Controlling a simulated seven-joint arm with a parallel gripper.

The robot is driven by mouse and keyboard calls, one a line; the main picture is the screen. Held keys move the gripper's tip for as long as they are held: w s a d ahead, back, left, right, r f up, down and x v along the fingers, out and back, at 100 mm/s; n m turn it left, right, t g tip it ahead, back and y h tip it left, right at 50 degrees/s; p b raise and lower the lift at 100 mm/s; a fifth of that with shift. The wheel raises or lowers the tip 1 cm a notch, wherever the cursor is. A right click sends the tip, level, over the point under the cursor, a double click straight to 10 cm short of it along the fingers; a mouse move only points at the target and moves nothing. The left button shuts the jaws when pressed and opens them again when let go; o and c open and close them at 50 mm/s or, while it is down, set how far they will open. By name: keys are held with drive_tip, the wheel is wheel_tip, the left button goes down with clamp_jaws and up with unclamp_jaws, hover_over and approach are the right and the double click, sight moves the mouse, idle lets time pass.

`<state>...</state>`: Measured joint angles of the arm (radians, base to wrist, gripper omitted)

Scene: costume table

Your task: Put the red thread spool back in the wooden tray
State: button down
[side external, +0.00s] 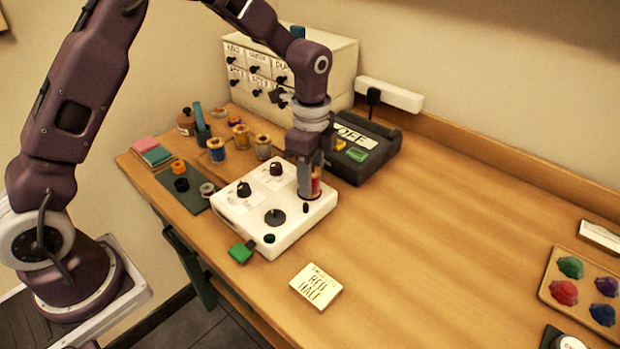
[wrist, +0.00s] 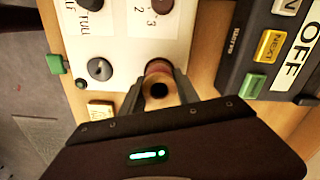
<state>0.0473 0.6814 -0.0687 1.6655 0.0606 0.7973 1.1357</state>
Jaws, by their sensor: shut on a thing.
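The red thread spool (side external: 316,187) is upright between the fingers of my gripper (side external: 309,180), at the right side of the white control box. In the wrist view the spool (wrist: 158,69) shows its dark centre hole, with the fingers (wrist: 157,88) closed on its two sides. I cannot tell whether its bottom touches the box. A shallow wooden tray (side external: 549,292) lies at the far right and holds several coloured lumps; it is well apart from my gripper.
The white control box (side external: 247,214) has black knobs. A dark device marked OFF (side external: 375,148) stands close behind my gripper. Other spools (side external: 216,150) stand to the left. A card reading RED HALT (side external: 316,287) lies in front. The table's middle right is clear.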

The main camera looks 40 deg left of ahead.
wheel_tip(320, 180, up, 10)
drive_tip(key=a+f, duration=0.1)
drive_tip(key=s+a+f+n, duration=0.1)
drive_tip(key=a+f+n, duration=0.1)
drive_tip(key=a, duration=0.8)
drive_tip(key=s+a+f+n, duration=0.1)
drive_tip(key=a+f+n, duration=0.1)
drive_tip(key=a, duration=0.9)
drive_tip(key=f, duration=0.9)
drive_tip(key=shift+s+f, duration=0.2)
drive_tip(key=shift+f, duration=0.2)
drive_tip(key=c, duration=0.9)
unclamp_jaws()
drive_tip(key=shift+f, duration=0.15)
